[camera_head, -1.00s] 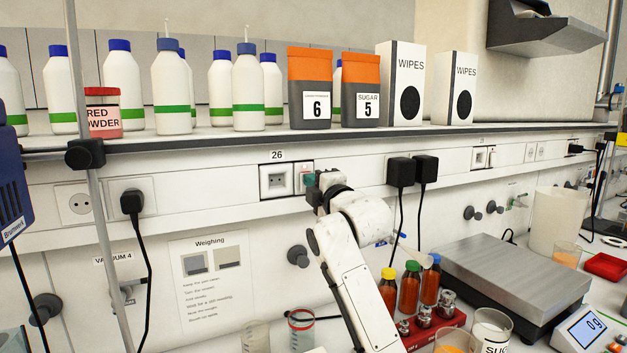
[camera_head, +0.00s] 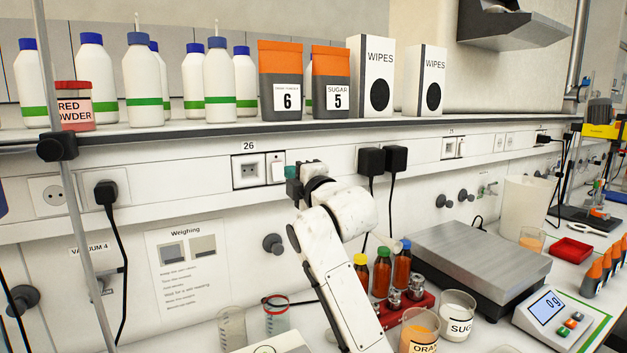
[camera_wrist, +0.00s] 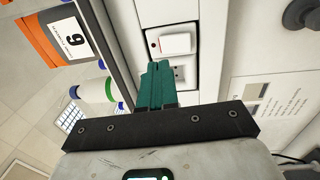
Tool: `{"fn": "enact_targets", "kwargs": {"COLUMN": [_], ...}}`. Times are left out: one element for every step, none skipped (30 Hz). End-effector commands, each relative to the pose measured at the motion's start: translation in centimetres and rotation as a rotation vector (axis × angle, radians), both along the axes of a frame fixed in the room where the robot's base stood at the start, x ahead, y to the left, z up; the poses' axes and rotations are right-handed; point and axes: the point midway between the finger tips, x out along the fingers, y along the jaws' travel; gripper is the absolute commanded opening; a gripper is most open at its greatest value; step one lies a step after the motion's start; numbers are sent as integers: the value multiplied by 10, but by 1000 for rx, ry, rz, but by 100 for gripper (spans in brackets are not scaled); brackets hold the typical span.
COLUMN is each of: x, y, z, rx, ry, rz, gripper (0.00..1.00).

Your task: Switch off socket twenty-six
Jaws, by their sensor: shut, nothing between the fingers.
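Socket twenty-six (camera_head: 249,172) is a white wall outlet in a dark frame under the label 26, below the shelf. Its white rocker switch (camera_head: 276,167) sits just right of the outlet. In the wrist view the picture is turned; the rocker (camera_wrist: 177,42) has a red dot beside it, and the outlet (camera_wrist: 182,73) is partly hidden by the fingers. My gripper (camera_head: 291,172) is just right of the switch in the head view. Its green fingers (camera_wrist: 157,82) are shut together and empty. I cannot tell whether they touch the panel.
The shelf (camera_head: 215,133) juts out above the socket, with bottles, orange-lidded boxes and wipes on it. Two black plugs (camera_head: 383,160) are in the wall to the right. Small bottles (camera_head: 381,272), beakers and a scale (camera_head: 476,255) stand on the bench below.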

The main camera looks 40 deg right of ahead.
Motion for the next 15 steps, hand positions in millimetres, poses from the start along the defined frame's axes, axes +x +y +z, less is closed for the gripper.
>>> {"fn": "enact_targets", "kwargs": {"x": [-7, -11, -16, -20, -25, -31, -35, -40, -46, -51, -54, -59, -62, -64, -67], "y": [0, 1, 3, 4, 5, 7, 9, 10, 12, 13, 14, 15, 16, 17, 18], "z": [1, 1, 2, 3, 3, 4, 5, 5, 6, 7, 7, 9, 9, 10, 11], "rx": [-1, -1, -1, -1, -1, -1, -2, -1, -1, -1, -1, -1, -1, -1, -1], "ry": [-4, -4, -5, -5, -5, -5, -6, -5, -5, -5, -4, -5, -4, -4, -4], "rz": [-2, -2, -2, -2, -2, -2, -1, -2, -2, -2, -2, -2, -2, -2, -2], "gripper": [0, 0, 0, 0, 0, 0, 0, 0, 0, 0, 0, 0, 0, 0, 0]}}
